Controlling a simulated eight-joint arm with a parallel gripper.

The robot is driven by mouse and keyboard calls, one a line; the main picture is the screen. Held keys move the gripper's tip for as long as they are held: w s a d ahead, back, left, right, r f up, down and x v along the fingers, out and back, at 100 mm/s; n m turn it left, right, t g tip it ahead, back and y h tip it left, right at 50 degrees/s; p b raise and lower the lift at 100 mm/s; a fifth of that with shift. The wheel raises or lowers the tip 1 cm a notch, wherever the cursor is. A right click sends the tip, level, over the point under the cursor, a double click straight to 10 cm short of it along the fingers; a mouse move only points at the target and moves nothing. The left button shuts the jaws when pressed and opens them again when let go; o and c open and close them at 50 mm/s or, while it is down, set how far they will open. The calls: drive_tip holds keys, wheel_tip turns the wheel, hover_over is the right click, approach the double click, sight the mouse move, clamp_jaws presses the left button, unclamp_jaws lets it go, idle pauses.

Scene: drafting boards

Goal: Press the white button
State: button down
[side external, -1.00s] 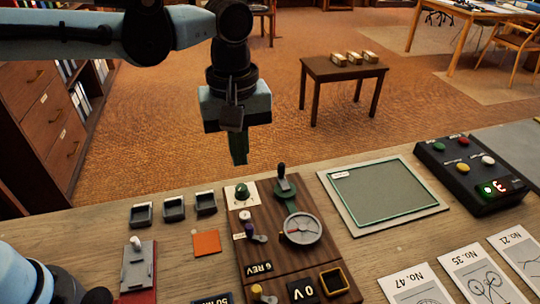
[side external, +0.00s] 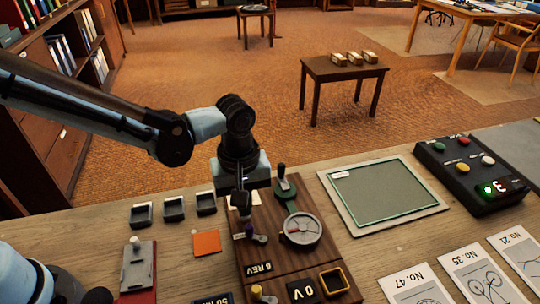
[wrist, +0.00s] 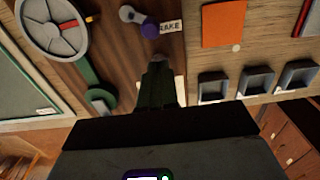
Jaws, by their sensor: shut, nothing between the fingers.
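The white button (side external: 487,160) is on the black control box (side external: 462,185) at the right, along with green, red and yellow buttons. It is not in the wrist view. My gripper (side external: 242,208) is shut and empty, pointing down at the upper left part of the brown wooden panel (side external: 272,243), far to the left of the white button. Its fingers (wrist: 157,68) hide the green button there, and the edge of that button's white plate (side external: 255,198) shows beside them. I cannot tell whether the fingertips touch anything.
Several small dark trays (side external: 173,209) sit to the left.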

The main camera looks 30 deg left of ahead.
drive_tip(key=shift+f, duration=0.2)
drive_tip(key=shift+f, duration=0.95)
drive_tip(key=shift+r, duration=0.1)
wheel_tip(320, 180, up, 14)
drive_tip(key=shift+r, duration=0.15)
idle(0.3)
idle(0.4)
drive_tip(key=s+a+f+m+t, duration=0.1)
drive_tip(key=s+a+m+t, duration=0.1)
drive_tip(key=a, duration=0.7)
drive_tip(key=s+a+f+m+t, duration=0.1)
drive_tip(key=s+a+m+t, duration=0.2)
drive_tip(key=a, duration=0.7)
drive_tip(key=m+t, duration=0.2)
drive_tip(key=m, duration=0.2)
drive_tip(key=shift+s, duration=0.35)
drive_tip(key=c, duration=1.8)
unclamp_jaws()
drive_tip(key=shift+c, duration=0.2)
